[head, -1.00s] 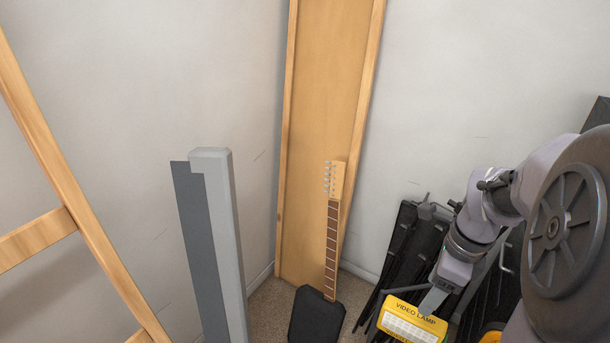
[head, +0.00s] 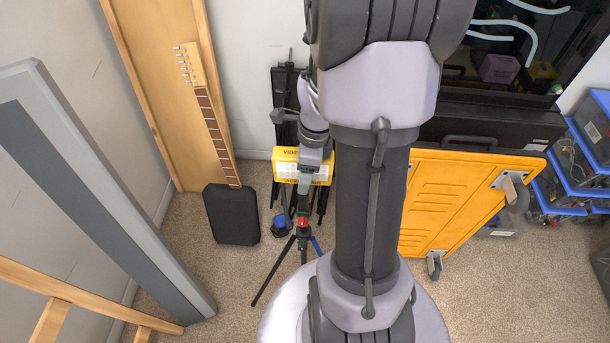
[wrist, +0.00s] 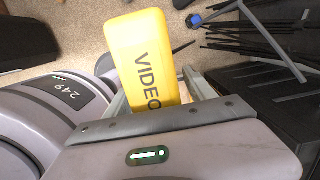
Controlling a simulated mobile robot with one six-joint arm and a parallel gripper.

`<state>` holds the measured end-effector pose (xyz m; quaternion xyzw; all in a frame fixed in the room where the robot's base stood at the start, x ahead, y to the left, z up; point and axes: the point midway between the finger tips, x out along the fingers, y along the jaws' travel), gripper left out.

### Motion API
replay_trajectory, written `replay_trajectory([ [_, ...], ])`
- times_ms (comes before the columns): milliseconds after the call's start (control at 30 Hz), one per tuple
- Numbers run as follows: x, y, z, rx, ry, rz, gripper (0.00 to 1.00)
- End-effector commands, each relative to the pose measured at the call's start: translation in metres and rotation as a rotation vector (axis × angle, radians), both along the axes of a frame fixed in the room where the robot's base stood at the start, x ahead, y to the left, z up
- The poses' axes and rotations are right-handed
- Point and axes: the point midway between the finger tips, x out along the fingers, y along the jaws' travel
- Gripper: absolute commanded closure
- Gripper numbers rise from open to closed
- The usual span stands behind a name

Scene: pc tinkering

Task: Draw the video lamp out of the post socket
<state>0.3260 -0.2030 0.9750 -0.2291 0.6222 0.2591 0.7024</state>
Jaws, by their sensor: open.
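The video lamp (head: 287,171) is a yellow box with a pale panel and lettering. It stands on top of a dark tripod (head: 286,258) with a red part (head: 303,222) under the lamp; the post socket itself is not clear to me. My gripper (head: 308,186) is at the lamp, covering part of its front in the head view. In the wrist view the yellow lamp (wrist: 146,55) with "VIDEO" on it reaches between the parted fingers of my gripper (wrist: 155,92). I cannot tell whether either finger touches it. The lamp's lower end is hidden behind the gripper body.
A black case (head: 231,214) and a guitar neck (head: 212,125) stand left of the tripod. Dark folded stands (head: 284,100) lean behind the lamp. An orange wheeled panel (head: 455,205) stands to the right. A grey post (head: 100,185) leans at the left. Carpet is open around the tripod.

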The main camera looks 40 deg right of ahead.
Motion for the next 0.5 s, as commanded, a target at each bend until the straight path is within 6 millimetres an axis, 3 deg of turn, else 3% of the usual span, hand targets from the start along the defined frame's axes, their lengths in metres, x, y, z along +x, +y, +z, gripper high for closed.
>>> replay_trajectory([
  [267,0.0003,0.0000,-0.0024,-0.001,-0.001,0.001,0.36],
  [500,0.0003,0.0000,-0.0022,-0.001,-0.001,0.000,0.82],
])
